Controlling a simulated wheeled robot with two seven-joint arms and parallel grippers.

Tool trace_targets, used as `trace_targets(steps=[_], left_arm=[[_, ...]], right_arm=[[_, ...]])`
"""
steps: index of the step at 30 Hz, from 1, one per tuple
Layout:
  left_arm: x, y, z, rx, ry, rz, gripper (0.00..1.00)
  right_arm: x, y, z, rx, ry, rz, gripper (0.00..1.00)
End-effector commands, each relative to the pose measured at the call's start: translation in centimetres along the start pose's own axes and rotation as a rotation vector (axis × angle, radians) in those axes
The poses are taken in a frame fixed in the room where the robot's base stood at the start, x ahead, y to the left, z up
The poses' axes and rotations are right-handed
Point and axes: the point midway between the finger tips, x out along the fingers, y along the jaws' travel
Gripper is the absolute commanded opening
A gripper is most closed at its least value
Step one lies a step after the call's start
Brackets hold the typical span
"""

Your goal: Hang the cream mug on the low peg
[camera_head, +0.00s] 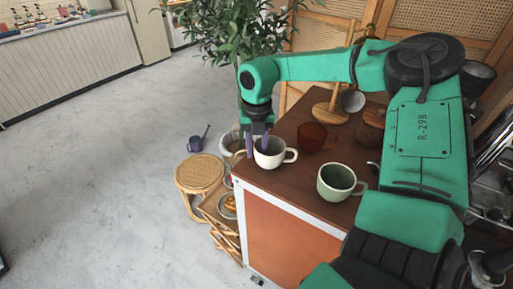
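The cream mug (269,158) stands upright near the left edge of the brown cart top, its handle pointing right. My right gripper (258,144) reaches down over the mug's left side with its two fingers apart. One finger is at the outer left of the rim and the other appears over or inside the mouth. I cannot tell if either finger touches the wall. A wooden stand (331,107) with a round base is farther back, partly behind my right arm. Its low peg cannot be made out clearly. My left gripper is not in view.
A green mug (337,183) stands at the front of the cart top (290,184). A reddish-brown mug (312,136) is behind the cream mug. A pale round item (353,101) is beside the stand. A wicker stool (199,174) is left of the cart.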

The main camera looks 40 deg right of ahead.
Motion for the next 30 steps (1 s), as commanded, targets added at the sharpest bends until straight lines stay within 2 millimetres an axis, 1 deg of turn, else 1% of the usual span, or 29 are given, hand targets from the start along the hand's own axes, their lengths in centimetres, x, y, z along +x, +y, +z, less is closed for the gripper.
trace_targets(steps=[5, 7, 11, 13, 14, 18, 21, 25, 30], left_arm=[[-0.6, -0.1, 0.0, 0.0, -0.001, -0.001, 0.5], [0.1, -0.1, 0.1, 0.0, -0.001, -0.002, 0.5], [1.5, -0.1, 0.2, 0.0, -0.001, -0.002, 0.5], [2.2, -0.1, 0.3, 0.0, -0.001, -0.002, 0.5], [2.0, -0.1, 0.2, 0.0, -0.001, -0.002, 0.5], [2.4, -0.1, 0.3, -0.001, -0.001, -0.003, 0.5], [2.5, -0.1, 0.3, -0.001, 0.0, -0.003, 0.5], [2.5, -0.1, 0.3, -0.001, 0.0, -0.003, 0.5], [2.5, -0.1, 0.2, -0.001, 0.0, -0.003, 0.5]], right_arm=[[0.2, 0.0, 0.0, 0.0, 0.002, 0.002, 0.35], [-0.7, 0.1, 0.1, -0.001, -0.005, 0.002, 0.35], [-3.1, 0.1, -0.1, -0.001, -0.008, 0.003, 0.35], [-4.9, 0.1, -0.2, -0.001, -0.008, 0.002, 0.35], [-5.9, 0.1, -0.2, 0.0, -0.007, 0.001, 0.35], [-9.8, 0.1, -0.3, 0.0, -0.006, 0.0, 0.35], [-12.2, 0.1, -0.3, 0.0, -0.005, 0.0, 0.35], [-13.9, 0.1, -0.3, -0.001, -0.002, -0.001, 0.35], [-14.3, 0.1, -0.4, -0.001, 0.0, 0.001, 0.35]])
